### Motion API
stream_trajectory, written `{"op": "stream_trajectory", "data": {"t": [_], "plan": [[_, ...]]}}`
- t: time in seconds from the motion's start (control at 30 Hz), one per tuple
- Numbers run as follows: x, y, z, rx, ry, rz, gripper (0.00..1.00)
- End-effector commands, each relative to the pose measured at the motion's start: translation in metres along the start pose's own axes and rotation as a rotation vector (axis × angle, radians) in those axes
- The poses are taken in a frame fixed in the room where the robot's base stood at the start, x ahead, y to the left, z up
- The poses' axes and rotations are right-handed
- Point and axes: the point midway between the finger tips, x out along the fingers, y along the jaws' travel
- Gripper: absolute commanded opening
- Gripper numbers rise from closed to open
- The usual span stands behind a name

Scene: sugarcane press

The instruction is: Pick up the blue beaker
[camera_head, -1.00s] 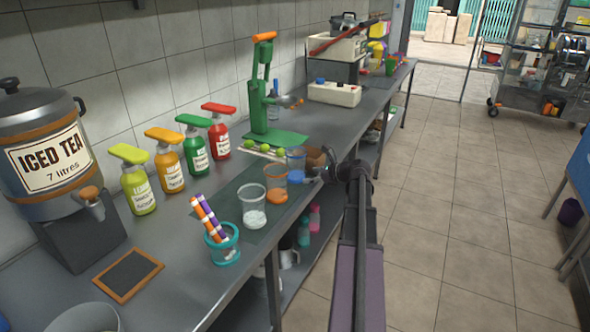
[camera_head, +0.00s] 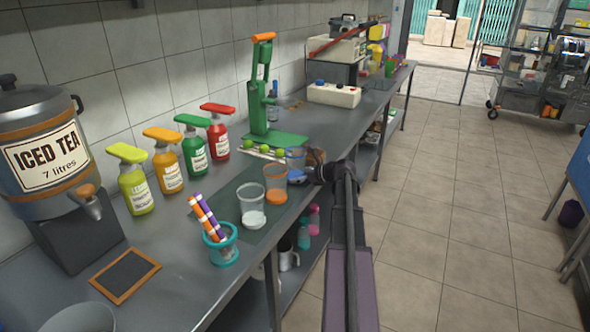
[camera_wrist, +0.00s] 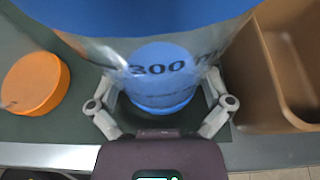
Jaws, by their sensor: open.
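The blue beaker (camera_head: 295,160) stands on the dark mat near the counter's front edge, clear-walled with blue at its bottom. In the wrist view the beaker (camera_wrist: 162,75) fills the middle, with a "300" mark and a large blue band close to the camera. My gripper (camera_wrist: 161,98) is open, with one finger on each side of the beaker's lower part. I cannot tell whether the fingers touch it. In the head view my wrist is close to the beaker's right side, and the fingers are hard to make out.
The orange-bottomed beaker (camera_head: 276,184) stands close to the left, and a white-filled beaker (camera_head: 252,206) beyond it. A brown container (camera_wrist: 295,60) is close on the right in the wrist view. The green press (camera_head: 268,110) and limes (camera_head: 263,149) are behind.

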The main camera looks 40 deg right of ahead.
Motion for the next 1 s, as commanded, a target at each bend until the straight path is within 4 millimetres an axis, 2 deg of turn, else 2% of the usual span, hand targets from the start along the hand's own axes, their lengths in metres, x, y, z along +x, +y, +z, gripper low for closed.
{"op": "stream_trajectory", "data": {"t": [0.37,0.5,0.57,1.0], "plan": [[0.0001,0.0003,0.0002,0.000,0.000,0.000,1.00],[0.0002,0.0004,0.0002,0.000,0.000,0.001,0.58],[0.0003,0.0005,0.0002,0.000,0.000,0.001,0.44],[-0.0005,0.0007,0.0032,-0.001,0.000,0.001,0.43]]}}
